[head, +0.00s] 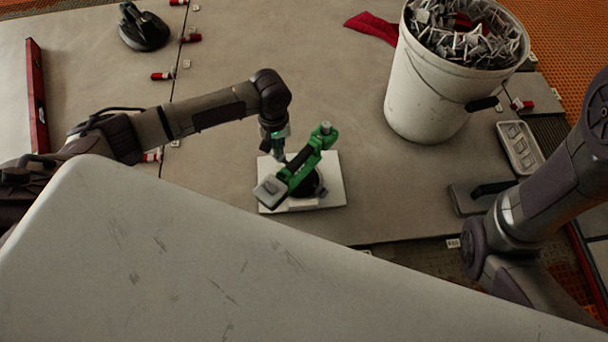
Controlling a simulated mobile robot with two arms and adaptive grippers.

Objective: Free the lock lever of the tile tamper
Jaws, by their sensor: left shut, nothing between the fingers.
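The tile tamper (307,165) is a green tool with a dark round part and a grey block at its lower left end. It stands on a pale square plate (334,192) on the floor tiles, in the middle of the head view. I cannot tell its lock lever apart from the rest of the green body. My left gripper (280,157) points down at the tamper's left side, shut and empty. Whether its fingertips touch the tamper is not clear. My right arm comes in at the right edge, but its gripper is out of view.
A white bucket (424,95) full of levelling clips stands at the upper right. Near it are a red cloth (373,27), a grey tray (519,147) and a trowel (467,198). A black suction cup (143,29) and a red level (37,95) lie at left.

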